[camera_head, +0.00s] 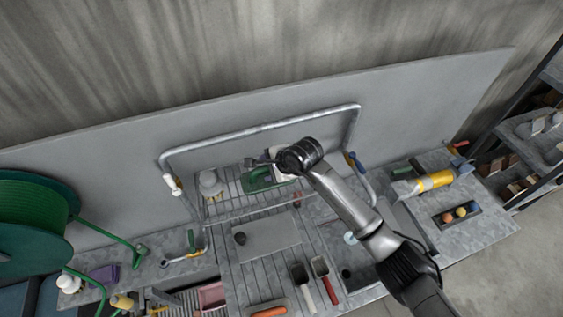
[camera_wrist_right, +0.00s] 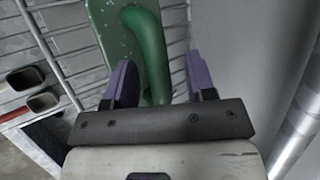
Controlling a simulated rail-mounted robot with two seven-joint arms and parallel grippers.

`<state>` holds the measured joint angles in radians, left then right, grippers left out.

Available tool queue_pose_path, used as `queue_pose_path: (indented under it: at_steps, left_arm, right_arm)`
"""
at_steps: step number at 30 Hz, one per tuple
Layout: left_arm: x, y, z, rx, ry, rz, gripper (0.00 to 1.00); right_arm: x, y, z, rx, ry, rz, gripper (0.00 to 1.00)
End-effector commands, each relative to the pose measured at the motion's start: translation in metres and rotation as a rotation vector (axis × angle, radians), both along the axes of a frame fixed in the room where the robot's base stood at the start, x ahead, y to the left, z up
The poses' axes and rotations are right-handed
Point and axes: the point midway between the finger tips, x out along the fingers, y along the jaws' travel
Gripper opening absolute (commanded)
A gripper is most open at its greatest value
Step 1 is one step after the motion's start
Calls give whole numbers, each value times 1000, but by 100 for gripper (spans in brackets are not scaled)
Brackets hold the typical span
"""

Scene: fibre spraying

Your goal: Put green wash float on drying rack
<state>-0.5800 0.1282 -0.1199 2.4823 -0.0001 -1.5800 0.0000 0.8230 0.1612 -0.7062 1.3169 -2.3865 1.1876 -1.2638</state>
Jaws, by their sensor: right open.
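The green wash float (camera_head: 258,181) lies on the slats of the drying rack (camera_head: 230,186), inside the bent metal rail at the back of the bench. In the right wrist view, the float's speckled green plate (camera_wrist_right: 101,25) rests over the bars, and its green handle (camera_wrist_right: 150,45) shows between the fingers. My right gripper (camera_wrist_right: 161,72) is open, with one purple finger on each side of the handle and visible gaps. In the head view, my right wrist hides part of the rack. My left gripper is in neither view.
The metal rail (camera_head: 262,128) frames the rack. A white-grey object (camera_head: 210,184) stands left of the float. Trowels with red and white handles (camera_head: 326,285) lie in front. A green hose reel (camera_head: 35,235) stands left; shelves (camera_head: 530,150) stand right.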

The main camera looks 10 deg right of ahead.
Motion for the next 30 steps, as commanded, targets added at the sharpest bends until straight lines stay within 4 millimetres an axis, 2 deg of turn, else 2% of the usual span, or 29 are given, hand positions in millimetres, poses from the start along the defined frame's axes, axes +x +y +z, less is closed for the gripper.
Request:
queue_pose_path:
  at_steps: [9,18,30]
  left_arm:
    - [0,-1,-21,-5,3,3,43]
    - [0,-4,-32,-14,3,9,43]
    - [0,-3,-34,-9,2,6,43]
  right_arm:
    - [-25,-29,41,-2,-4,1,50]
    - [-42,-48,73,-1,-2,0,50]
    - [-48,-53,82,-1,2,1,50]
